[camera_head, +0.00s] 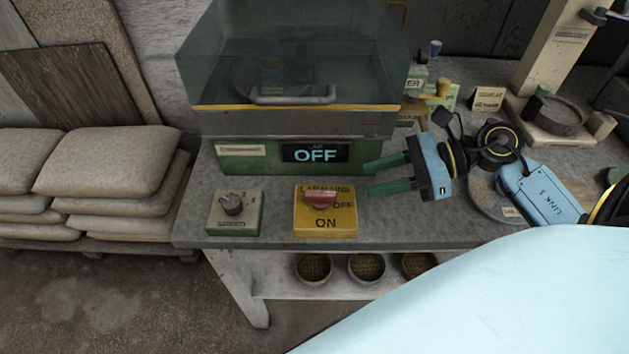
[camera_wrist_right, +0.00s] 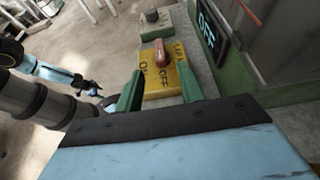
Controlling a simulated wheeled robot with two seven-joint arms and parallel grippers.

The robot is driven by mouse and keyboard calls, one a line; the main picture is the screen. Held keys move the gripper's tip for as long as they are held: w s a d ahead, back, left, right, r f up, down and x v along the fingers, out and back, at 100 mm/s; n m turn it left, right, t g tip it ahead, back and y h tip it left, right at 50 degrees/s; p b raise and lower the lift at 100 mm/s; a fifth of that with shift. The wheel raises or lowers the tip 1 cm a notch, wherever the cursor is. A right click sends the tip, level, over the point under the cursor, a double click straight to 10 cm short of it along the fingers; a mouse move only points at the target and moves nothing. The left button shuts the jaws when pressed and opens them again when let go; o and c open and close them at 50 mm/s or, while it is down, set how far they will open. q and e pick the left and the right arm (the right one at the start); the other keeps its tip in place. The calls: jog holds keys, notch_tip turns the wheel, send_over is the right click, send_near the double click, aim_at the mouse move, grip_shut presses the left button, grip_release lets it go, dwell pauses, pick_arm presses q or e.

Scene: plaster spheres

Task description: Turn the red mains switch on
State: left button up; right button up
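My right gripper (camera_head: 367,180) is open and empty, to the right of the box, fingers pointing left. In the right wrist view, the red switch (camera_wrist_right: 161,53) shows beyond and between the two green fingers (camera_wrist_right: 160,70), apart from them. My left gripper is outside the head view; a blue arm, probably my left, shows small in the right wrist view.
A green machine (camera_head: 240,160) with a clear hood stands behind the box; its display (camera_head: 315,154) reads OFF. A grey box with a dark knob (camera_head: 234,205) stands left of the yellow box. A round plate (camera_head: 490,200) lies under my right arm. Sacks (camera_head: 105,160) are stacked left.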

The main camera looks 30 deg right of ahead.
aim_at(322, 192)
jog(key=x, duration=0.5)
jog(key=shift+a, duration=0.4)
jog(key=x, duration=0.5)
jog(key=shift+f, duration=0.1)
jog(key=shift+w+a, duration=0.15)
jog(key=shift+a+f, duration=0.1)
jog(key=shift+f, duration=0.05)
jog(key=shift+c, duration=0.2)
jog(key=c, duration=0.5)
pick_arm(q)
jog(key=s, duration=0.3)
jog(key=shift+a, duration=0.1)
pick_arm(e)
grip_shut()
